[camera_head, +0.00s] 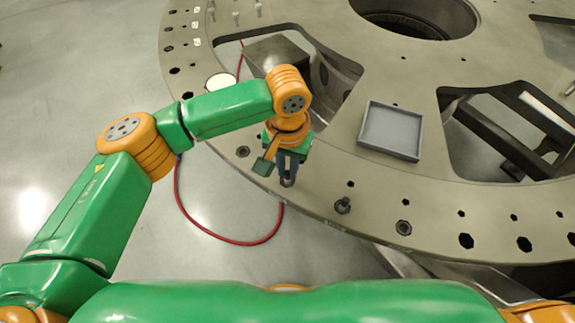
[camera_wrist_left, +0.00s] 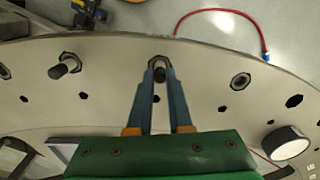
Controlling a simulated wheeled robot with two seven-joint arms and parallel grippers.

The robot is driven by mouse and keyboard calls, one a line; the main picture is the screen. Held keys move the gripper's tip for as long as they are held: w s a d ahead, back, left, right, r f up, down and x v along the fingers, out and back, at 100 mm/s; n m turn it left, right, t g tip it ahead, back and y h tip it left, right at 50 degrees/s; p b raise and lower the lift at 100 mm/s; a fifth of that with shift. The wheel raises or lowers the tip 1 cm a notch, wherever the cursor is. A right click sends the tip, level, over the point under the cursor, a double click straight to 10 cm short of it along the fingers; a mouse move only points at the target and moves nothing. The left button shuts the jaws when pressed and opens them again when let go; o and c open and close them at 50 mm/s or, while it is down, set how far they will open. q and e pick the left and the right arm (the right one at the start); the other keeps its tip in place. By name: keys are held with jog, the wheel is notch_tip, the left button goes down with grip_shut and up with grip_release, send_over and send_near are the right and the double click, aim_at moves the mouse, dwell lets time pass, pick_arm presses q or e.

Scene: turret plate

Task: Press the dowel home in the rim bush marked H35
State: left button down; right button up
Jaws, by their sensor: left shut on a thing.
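My left gripper (camera_head: 288,182) is over the near rim of the grey turret plate (camera_head: 320,195). In the left wrist view its two blue-grey fingers (camera_wrist_left: 160,78) are shut on a small dark dowel (camera_wrist_left: 160,74). The dowel's end shows between the fingertips, at a rim bush (camera_wrist_left: 158,61) that the fingers partly cover. How deep the dowel sits in it I cannot tell. No H35 mark is readable. Another bush with a dowel standing up (camera_head: 343,205) is to the right; it also shows in the left wrist view (camera_wrist_left: 65,65). My right gripper is not in view.
A grey tray (camera_head: 391,108) lies on the plate. A white round item (camera_head: 221,82) is on the plate at the left. An empty bush (camera_head: 403,228) and several holes line the rim. A red hose (camera_head: 215,236) lies on the floor. The plate has large cut-outs.

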pick_arm(q)
jog(key=shift+f, duration=0.65)
dwell(0.8)
jog(key=c, duration=0.9)
grip_release()
jog(key=shift+r, duration=0.1)
notch_tip(320, 180, up, 7)
jog(key=p, duration=0.9)
jog(key=shift+r, duration=0.15)
jog(key=shift+f, duration=0.2)
